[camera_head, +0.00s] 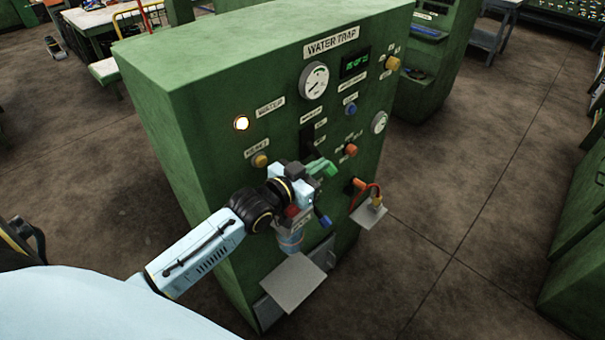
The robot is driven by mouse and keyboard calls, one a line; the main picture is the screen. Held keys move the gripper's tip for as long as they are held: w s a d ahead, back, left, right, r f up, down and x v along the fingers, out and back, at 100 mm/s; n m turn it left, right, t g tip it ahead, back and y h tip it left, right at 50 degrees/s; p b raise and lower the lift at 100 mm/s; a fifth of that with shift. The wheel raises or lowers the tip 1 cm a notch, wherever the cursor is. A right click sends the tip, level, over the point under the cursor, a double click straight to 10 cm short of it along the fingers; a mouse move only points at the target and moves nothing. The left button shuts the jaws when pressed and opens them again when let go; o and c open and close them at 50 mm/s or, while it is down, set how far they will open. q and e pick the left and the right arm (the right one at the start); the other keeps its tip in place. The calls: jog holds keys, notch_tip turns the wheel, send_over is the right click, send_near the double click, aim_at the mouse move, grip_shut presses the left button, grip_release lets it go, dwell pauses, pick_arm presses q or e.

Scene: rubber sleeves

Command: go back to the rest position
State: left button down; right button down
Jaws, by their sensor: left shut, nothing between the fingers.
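My left arm reaches in from the left across the front of a green cabinet labelled WATER TRAP (190,95). My left gripper (328,168) is shut and empty, with green fingers pointing toward the panel. It is in front of the panel's middle, close to a black switch (308,140) and left of a red-orange knob (351,150). Whether it touches the panel I cannot tell. The arm hides part of the lower panel. My right gripper is not in view.
A bluish cylinder (290,241) shows below my wrist, above a grey shelf (292,284). An orange handle (358,185) and a small grey shelf (369,214) jut out at right. A lamp (241,123) glows. Open floor (470,190) lies right of the cabinet.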

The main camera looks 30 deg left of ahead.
pick_arm(q)
jog(key=shift+v, duration=2.6)
jog(key=s+d+f+g+y, duration=0.1)
jog(key=s+f+g, duration=0.25)
jog(key=s, duration=0.45)
jog(key=s+d+f+n+g+y, duration=0.1)
jog(key=s+d+f+g+y, duration=0.15)
jog(key=s+g, duration=0.4)
jog(key=s+f+g+y, duration=0.1)
jog(key=s+f+g, duration=0.25)
jog(key=s, duration=0.65)
notch_tip(320, 180, down, 32)
jog(key=s+b, duration=0.1)
jog(key=b, duration=0.7)
jog(key=s+a+f+g+b, duration=0.1)
jog(key=s+f+b, duration=0.2)
jog(key=s+f, duration=0.5)
jog(key=s+a+f+g+b, duration=0.1)
jog(key=s+f+b, duration=0.2)
jog(key=s+f, duration=0.6)
notch_tip(320, 180, down, 5)
jog(key=shift+a, duration=0.3)
